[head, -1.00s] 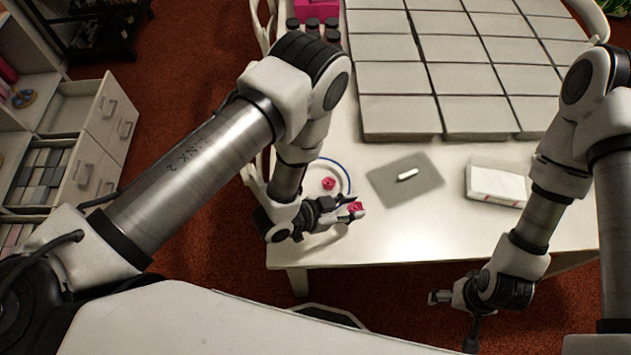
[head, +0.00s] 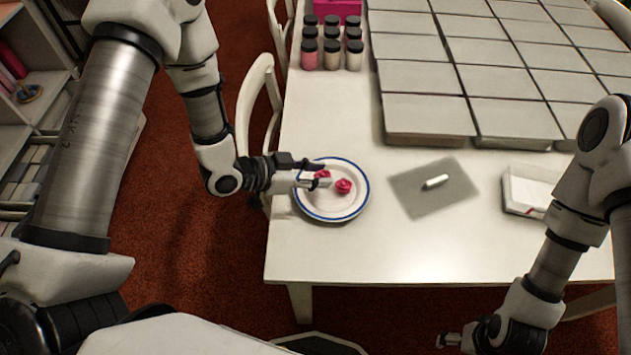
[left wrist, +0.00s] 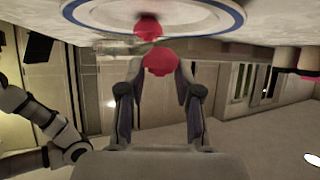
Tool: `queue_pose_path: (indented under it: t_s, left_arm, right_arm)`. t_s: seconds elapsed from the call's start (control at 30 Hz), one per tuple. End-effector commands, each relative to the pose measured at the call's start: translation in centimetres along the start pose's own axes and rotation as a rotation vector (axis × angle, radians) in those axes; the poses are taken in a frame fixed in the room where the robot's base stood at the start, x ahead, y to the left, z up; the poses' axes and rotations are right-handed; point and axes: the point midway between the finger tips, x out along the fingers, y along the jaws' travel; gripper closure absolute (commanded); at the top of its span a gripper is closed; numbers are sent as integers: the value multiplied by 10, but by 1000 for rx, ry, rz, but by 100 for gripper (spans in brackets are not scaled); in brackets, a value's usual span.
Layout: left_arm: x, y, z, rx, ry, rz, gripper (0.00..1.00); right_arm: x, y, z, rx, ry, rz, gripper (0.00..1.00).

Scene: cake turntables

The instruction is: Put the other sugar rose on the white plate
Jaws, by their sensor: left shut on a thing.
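The white plate (head: 334,213) with a blue rim lies near the table's left front corner; its edge also shows at the top of the left wrist view (left wrist: 235,18). One red sugar rose (head: 344,186) sits on the plate; it also shows in the left wrist view (left wrist: 148,27). My left gripper (head: 322,173) reaches in from the left over the plate. It is shut on the other red sugar rose (left wrist: 160,61), close beside the first. I cannot tell whether the held rose touches the plate. My right gripper (head: 448,341) is low at the front, its fingers unclear.
A grey mat (head: 410,200) with a white stick (head: 435,182) lies right of the plate. A white box (head: 530,188) is farther right. Several jars (head: 332,45) and rows of grey blocks (head: 430,115) stand behind. A chair (head: 262,110) is at the left edge.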

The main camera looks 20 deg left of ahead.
Motion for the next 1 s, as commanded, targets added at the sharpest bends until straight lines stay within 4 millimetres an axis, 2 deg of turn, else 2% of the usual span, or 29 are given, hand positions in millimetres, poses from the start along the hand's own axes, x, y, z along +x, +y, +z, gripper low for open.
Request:
queue_pose_path:
  t_s: [0.07,0.23,0.33,0.37,0.47,0.63,0.67,0.7,1.0]
  left_arm:
    - [2,-4,8,-1,-1,-1,81]
    - [17,-4,36,0,-2,0,81]
    - [16,-4,34,1,-1,0,80]
    - [16,-4,33,1,-1,0,84]
    - [16,-4,33,0,-1,0,84]
    - [18,-4,38,0,-1,0,84]
    - [18,-4,36,0,-1,0,56]
    - [18,-4,36,0,-1,0,42]
    - [17,-4,35,0,-1,0,41]
  right_arm:
    - [5,0,0,0,0,0,13]
    - [33,0,0,0,-1,0,13]
    - [31,0,0,0,-1,0,13]
    - [30,0,0,0,-1,0,13]
    - [29,0,0,0,0,0,13]
    - [33,0,0,0,0,0,13]
    - [32,0,0,0,0,0,13]
    - [32,0,0,0,-1,0,13]
    - [31,0,0,0,0,0,13]
